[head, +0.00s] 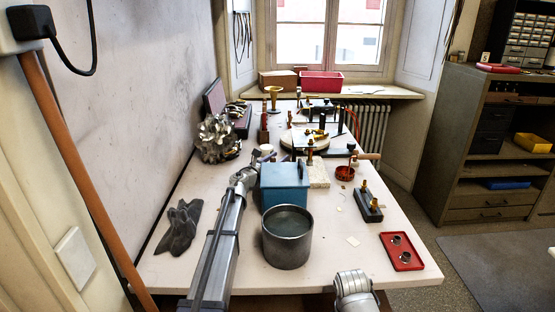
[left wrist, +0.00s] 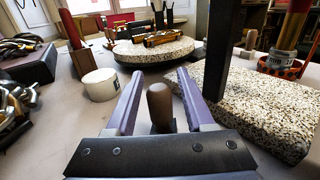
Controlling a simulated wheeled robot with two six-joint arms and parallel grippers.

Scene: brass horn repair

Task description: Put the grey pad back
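No thing in view is plainly a grey pad. A dark grey crumpled cloth-like piece (head: 179,228) lies at the left front of the table. My left gripper (head: 266,158) is over the table behind the blue box. In the left wrist view its two purple fingers (left wrist: 158,78) are apart. An upright brown rounded peg or handle (left wrist: 160,106) shows between them, with gaps at both sides; I cannot tell what it belongs to. A speckled round slab (left wrist: 152,50) and a speckled block (left wrist: 255,108) lie beyond and to the right. My right gripper is out of view.
A blue box (head: 284,186) and a metal pot (head: 287,238) stand beside my left arm. A red tray (head: 401,251) with two small rings lies at the right front. A white cup (left wrist: 100,84) stands left of the fingers. The front right tabletop is mostly clear.

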